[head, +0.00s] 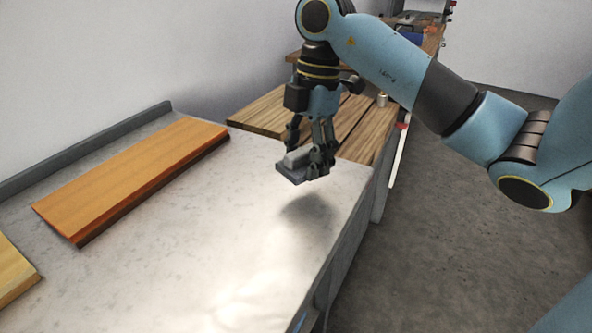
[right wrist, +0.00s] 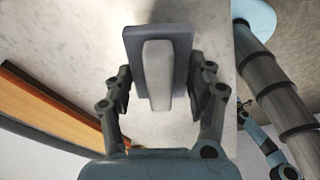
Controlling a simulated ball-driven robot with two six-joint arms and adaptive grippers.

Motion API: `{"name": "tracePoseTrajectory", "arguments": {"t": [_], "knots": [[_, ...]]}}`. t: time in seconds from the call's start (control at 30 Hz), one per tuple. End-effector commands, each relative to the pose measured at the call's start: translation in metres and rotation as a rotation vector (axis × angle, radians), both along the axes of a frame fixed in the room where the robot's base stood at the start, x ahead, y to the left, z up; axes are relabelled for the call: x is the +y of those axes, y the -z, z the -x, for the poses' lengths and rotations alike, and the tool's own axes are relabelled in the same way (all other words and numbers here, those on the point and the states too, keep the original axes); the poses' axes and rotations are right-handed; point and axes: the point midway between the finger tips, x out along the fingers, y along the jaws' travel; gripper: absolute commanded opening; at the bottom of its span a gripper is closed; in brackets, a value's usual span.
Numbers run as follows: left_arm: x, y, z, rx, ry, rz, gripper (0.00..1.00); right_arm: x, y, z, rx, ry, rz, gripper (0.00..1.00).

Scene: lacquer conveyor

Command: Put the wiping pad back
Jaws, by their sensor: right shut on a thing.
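The wiping pad (head: 290,172) is a dark grey flat block with a lighter grey grip bar along its top.
An orange-brown board (head: 130,178) lies on the counter at the left, with a paler board (head: 12,270) at the left edge. Wooden planks (head: 262,112) adjoin the counter's far end. A small can (head: 382,99) stands beyond. The counter's middle is clear.

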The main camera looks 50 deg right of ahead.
Motion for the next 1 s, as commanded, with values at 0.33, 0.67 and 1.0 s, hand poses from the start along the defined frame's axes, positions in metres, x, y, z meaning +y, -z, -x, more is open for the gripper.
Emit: {"name": "tracePoseTrajectory", "arguments": {"t": [0.33, 0.67, 1.0], "knots": [[0.000, 0.003, 0.001, 0.001, 0.000, 0.000, 0.00, 0.007, 0.027, -0.015, 0.004, 0.000, 0.001, 0.25], [0.000, 0.004, 0.002, 0.003, 0.000, 0.000, 0.00, 0.007, 0.051, -0.015, 0.000, 0.000, 0.003, 0.25], [0.000, 0.006, 0.002, 0.004, 0.000, 0.000, 0.00, 0.007, 0.054, -0.015, 0.000, 0.000, 0.002, 0.74]]}}
